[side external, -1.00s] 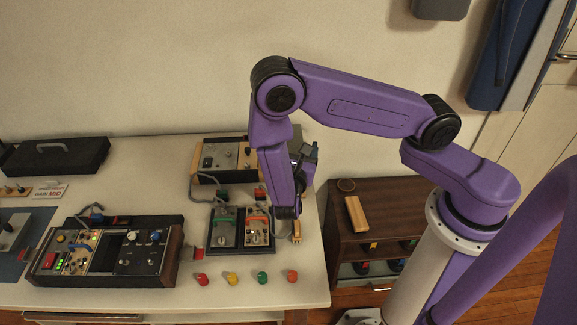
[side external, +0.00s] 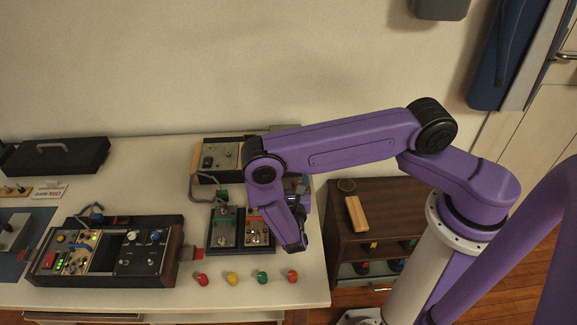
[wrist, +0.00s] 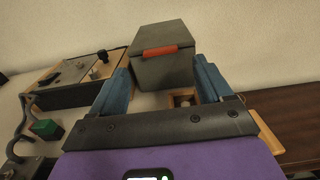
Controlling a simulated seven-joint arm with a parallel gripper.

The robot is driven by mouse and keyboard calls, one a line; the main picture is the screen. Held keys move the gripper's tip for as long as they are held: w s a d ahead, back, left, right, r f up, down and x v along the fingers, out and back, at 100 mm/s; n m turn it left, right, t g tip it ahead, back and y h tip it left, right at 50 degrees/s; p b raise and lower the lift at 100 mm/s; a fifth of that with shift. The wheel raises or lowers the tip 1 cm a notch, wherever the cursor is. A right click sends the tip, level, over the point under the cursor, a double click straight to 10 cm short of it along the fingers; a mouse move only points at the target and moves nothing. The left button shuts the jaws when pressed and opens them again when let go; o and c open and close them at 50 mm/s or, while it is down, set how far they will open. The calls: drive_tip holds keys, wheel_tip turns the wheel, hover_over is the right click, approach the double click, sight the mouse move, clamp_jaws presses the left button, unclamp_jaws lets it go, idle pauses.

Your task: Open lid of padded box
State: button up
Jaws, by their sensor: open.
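A dark grey box (wrist: 158,40) with a closed lid and an orange-red tab (wrist: 160,52) on its front edge stands ahead of my gripper in the wrist view. It looks like the padded box. In the side view my arm hides most or all of it. My gripper (wrist: 163,72) is open, with its two blue fingers apart and nothing between them. The box shows beyond the fingertips, roughly centred; I see no contact. In the side view my gripper (side external: 297,246) is low over the table's right side, its fingers hard to make out.
A wood-sided panel (side external: 218,157) stands at the back, left of my arm. Two switch units (side external: 222,240) sit left of my gripper. Several coloured knobs (side external: 262,277) line the front. A mixer console (side external: 100,255) and a black case (side external: 57,157) are farther left. A brown cabinet (side external: 340,215) stands right.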

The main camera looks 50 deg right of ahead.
drive_tip(key=shift+x, duration=2.5)
drive_tip(key=shift+r, duration=0.15)
